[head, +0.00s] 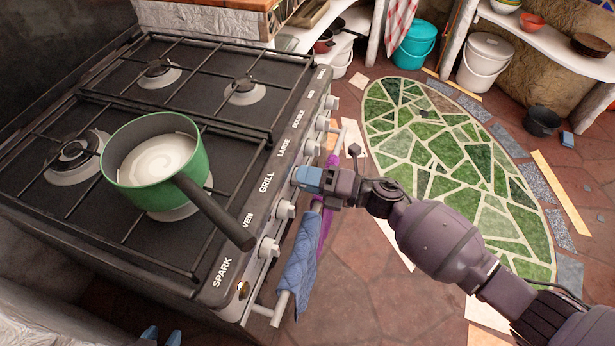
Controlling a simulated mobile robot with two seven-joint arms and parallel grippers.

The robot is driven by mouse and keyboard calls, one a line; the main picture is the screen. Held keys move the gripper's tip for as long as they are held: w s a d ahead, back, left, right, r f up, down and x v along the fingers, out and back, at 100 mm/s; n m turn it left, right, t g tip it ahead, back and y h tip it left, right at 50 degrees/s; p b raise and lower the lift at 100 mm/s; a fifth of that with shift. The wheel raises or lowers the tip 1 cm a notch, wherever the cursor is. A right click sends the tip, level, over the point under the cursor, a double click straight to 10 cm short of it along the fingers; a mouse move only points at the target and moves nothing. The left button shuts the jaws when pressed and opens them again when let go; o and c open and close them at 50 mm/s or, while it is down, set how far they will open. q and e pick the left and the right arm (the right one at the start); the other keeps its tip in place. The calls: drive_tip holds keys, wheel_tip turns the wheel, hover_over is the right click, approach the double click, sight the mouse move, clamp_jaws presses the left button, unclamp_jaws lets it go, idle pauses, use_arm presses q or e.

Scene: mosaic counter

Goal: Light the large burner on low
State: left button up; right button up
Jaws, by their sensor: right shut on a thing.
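The black gas stove (225,130) has a row of white knobs along its front panel. My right gripper (308,180) is shut at the panel, its blue fingertips around the knob in line with the LARGE label (284,148). The fingers hide most of that knob, so its angle does not show. The GRILL knob (284,210) and OVEN knob (268,248) are nearer; the DOUBLE knob (310,148) is just beyond. No flame shows at the burners in sight. My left gripper (161,336) shows only as two separated blue fingertips at the bottom edge.
A green pot (150,185) with pale contents sits on a front burner, its dark handle reaching over the front panel. A blue cloth (300,262) hangs from the oven rail below the knobs. A green mosaic (440,165) covers the floor to the right.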

use_arm(q)
drive_tip(key=shift+s+f, duration=0.1)
use_arm(e)
drive_tip(key=o, duration=0.9)
use_arm(q)
drive_tip(key=shift+s+r, duration=0.1)
drive_tip(key=shift+r, duration=0.1)
use_arm(e)
drive_tip(key=v, duration=1)
drive_tip(key=shift+s+d, duration=0.1)
drive_tip(key=shift+d, duration=0.3)
use_arm(q)
drive_tip(key=shift+c, duration=0.5)
